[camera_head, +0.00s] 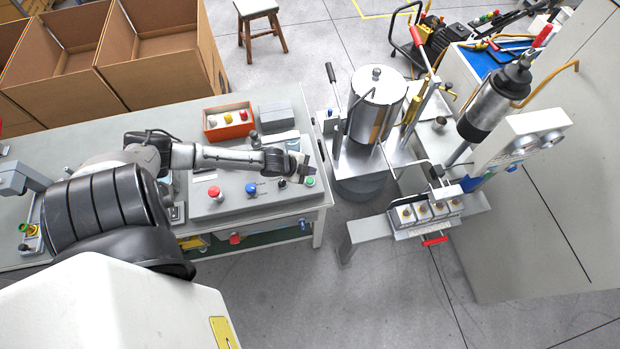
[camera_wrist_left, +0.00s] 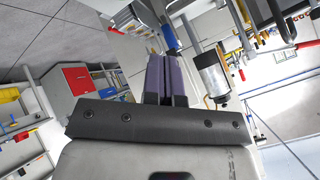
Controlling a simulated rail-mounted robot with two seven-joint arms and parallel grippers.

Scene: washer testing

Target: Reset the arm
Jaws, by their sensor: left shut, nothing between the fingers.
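My left arm comes in from the left in the head view and reaches over the grey table. My left gripper (camera_head: 303,170) is above the right end of the control panel (camera_head: 232,207), near the green button (camera_head: 310,181). In the left wrist view the two purple-grey fingers (camera_wrist_left: 159,78) are shut together with nothing between them. Whether the fingertips touch the panel cannot be told. My right gripper is not in view.
The metal test machine (camera_head: 376,105) stands just right of the table. An orange box with buttons (camera_head: 229,119) sits behind the panel. Cardboard boxes (camera_head: 160,75) stand at the back left. A wooden stool (camera_head: 257,12) is on the floor behind.

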